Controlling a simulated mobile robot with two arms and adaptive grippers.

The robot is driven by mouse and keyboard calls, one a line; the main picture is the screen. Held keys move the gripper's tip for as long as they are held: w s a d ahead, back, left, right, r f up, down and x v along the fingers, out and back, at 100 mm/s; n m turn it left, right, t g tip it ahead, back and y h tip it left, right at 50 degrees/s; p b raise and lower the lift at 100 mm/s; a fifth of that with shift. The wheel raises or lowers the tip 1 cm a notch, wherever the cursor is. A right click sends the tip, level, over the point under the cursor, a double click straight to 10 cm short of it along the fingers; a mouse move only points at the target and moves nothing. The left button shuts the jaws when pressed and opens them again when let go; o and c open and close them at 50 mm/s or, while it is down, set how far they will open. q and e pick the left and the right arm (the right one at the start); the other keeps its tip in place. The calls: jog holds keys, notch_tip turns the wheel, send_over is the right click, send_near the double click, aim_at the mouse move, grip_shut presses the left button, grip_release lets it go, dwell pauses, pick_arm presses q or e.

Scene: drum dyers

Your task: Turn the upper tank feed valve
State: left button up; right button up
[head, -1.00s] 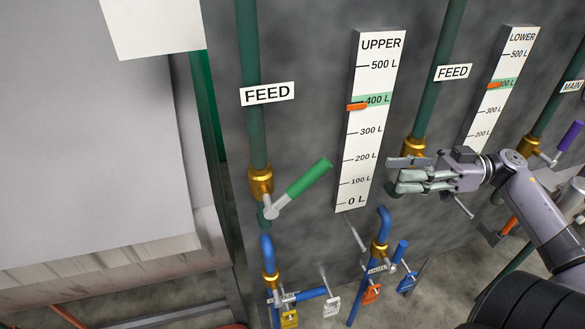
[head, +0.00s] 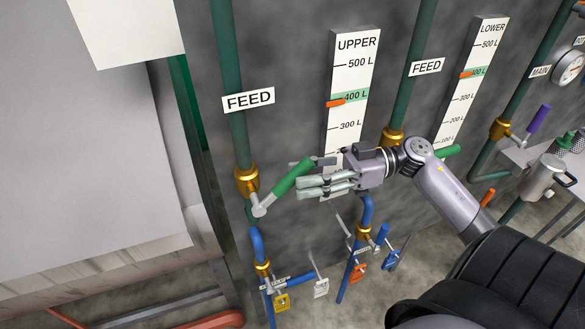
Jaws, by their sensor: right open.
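The feed valve left of the UPPER gauge has a brass body (head: 247,180) on a dark green pipe and a green lever handle (head: 292,178) slanting up to the right. My right gripper (head: 300,175) is open, its fingers pointing left, at the upper end of this handle. One finger shows near the handle's tip and the others just below it; whether they touch it I cannot tell. The UPPER gauge (head: 353,75) has an orange pointer near the 400 L band; its lower part is hidden behind my gripper. My left gripper is not in view.
A second FEED valve (head: 392,138) with a green handle (head: 448,151) lies behind my right arm. Blue pipes with brass valves (head: 262,268) and hanging tags stand below. A large grey panel (head: 90,170) fills the left. The LOWER gauge (head: 470,85) is at the right.

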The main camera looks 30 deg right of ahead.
aim_at(286, 184)
jog(key=shift+p+x, duration=0.3)
jog(key=shift+x, duration=1.15)
jog(key=shift+c, duration=0.2)
grip_shut()
